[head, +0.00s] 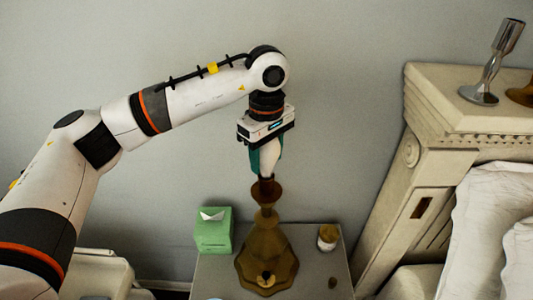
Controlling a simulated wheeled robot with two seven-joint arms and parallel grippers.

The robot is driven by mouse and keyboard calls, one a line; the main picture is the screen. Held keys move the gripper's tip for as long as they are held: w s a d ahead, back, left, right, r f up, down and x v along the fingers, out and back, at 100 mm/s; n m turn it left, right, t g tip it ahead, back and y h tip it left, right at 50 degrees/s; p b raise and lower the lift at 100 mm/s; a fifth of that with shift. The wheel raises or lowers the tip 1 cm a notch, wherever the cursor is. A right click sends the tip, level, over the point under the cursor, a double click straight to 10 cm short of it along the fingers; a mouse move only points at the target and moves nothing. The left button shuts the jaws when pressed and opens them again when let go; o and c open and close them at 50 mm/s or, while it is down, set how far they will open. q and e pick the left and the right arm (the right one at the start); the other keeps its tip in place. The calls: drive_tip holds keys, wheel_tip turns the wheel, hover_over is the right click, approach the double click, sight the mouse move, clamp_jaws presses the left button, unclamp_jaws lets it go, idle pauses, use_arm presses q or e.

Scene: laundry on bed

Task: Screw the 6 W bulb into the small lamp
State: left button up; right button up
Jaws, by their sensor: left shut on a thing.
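The small lamp (266,250) is a brass-brown stand without a shade, upright on the nightstand (315,262). Its narrow stem rises to a dark socket (266,187). My left gripper (266,172) points down directly above the lamp and is shut. A pale, tapered shape (273,158), which looks like the bulb, is between its jaws beside a teal part. Its lower end meets or nearly meets the socket; I cannot tell whether it is seated. No wattage marking is readable. My right gripper is not in view.
A green tissue box (214,236) stands left of the lamp. A small jar with a brownish lid (328,238) and a small dark object (332,282) are at right. The bed's headboard (440,110) bears a silver candlestick-like piece (493,62). White pillows (490,215) lie below.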

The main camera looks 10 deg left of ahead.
use_arm(q)
drive_tip(key=shift+f, duration=0.2)
drive_tip(key=o, duration=1)
drive_tip(key=shift+o, duration=0.2)
drive_tip(key=shift+r+b, duration=0.4)
drive_tip(key=shift+r, duration=0.15)
wheel_tip(320, 180, up, 10)
drive_tip(key=shift+f+b, duration=0.2)
drive_tip(key=shift+b, duration=0.8)
drive_tip(key=shift+r, duration=0.7)
